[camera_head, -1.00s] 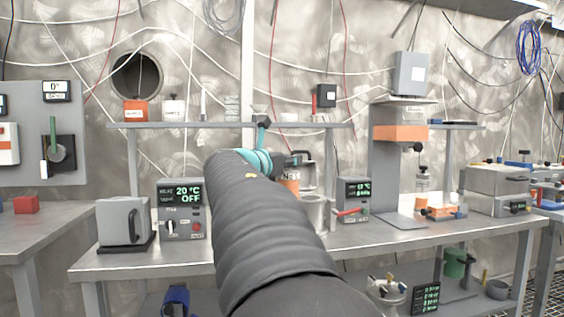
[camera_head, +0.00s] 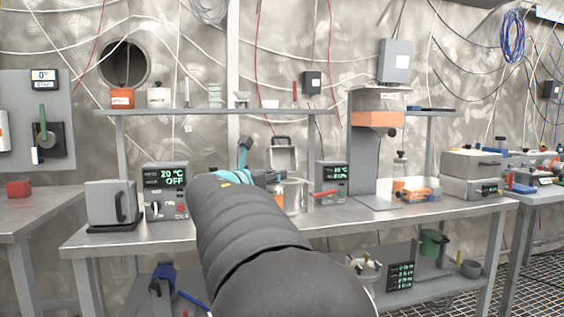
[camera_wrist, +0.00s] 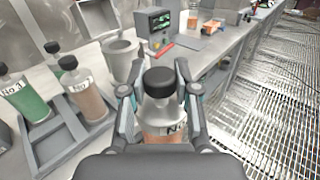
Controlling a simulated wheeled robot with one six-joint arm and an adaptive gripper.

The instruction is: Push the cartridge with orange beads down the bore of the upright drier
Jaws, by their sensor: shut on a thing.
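My gripper (camera_wrist: 157,88) is shut on a clear cartridge (camera_wrist: 158,139) with a black cap, a white label starting "No" and orange-brown contents. The cartridge looks upright, and its lower end is hidden by my gripper. In the wrist view, a grey open-topped cylinder (camera_wrist: 122,62), which looks like the drier, stands just beyond and left of the cartridge, apart from it. In the head view this cylinder (camera_head: 296,194) shows partly behind my arm, with a raised lid frame (camera_head: 283,156) behind it. There my gripper is mostly hidden by the arm.
A grey rack (camera_wrist: 72,140) left of my gripper holds a green-bead cartridge (camera_wrist: 28,105) and a brownish one (camera_wrist: 88,92). A display box (camera_head: 332,181) with a red lever stands right of the cylinder. A press with an orange band (camera_head: 376,119) stands further right.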

